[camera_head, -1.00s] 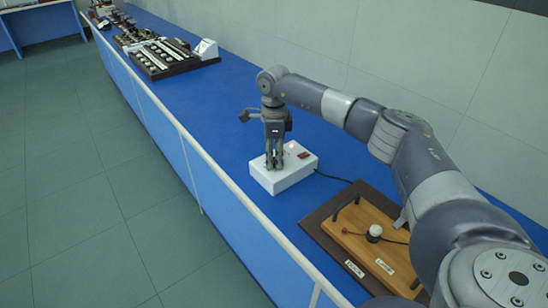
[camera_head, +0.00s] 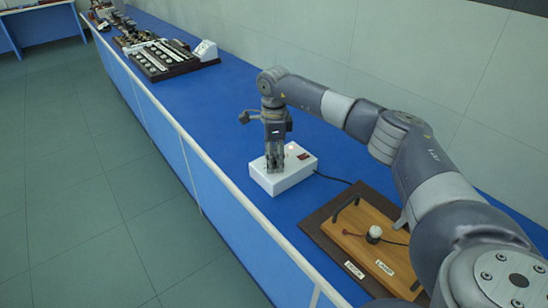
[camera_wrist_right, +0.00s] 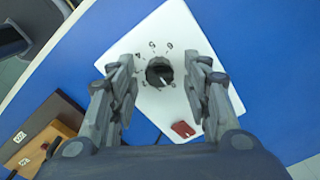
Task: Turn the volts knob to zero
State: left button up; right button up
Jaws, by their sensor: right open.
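A white box (camera_head: 294,172) stands on the blue bench. In the right wrist view, the top of the white box (camera_wrist_right: 170,40) carries a round black knob (camera_wrist_right: 160,72) with a pale pointer mark and black digits around part of it. My right gripper (camera_head: 274,166) is above the box, pointing down. In the right wrist view its two fingers (camera_wrist_right: 160,95) are open, one on each side of the knob, with gaps to it. In the head view the fingers hide the knob. I cannot tell how deep the fingertips are beside it. My left gripper does not show.
A red switch (camera_wrist_right: 183,129) sits on the box top, and a black cable leaves the box toward the right. A wooden board (camera_head: 370,236) with handles and a lamp lies nearer me. Racks of parts (camera_head: 165,58) stand farther along the bench.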

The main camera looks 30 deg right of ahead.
notch_tip(320, 180, up, 12)
dwell(0.6)
dwell(0.4)
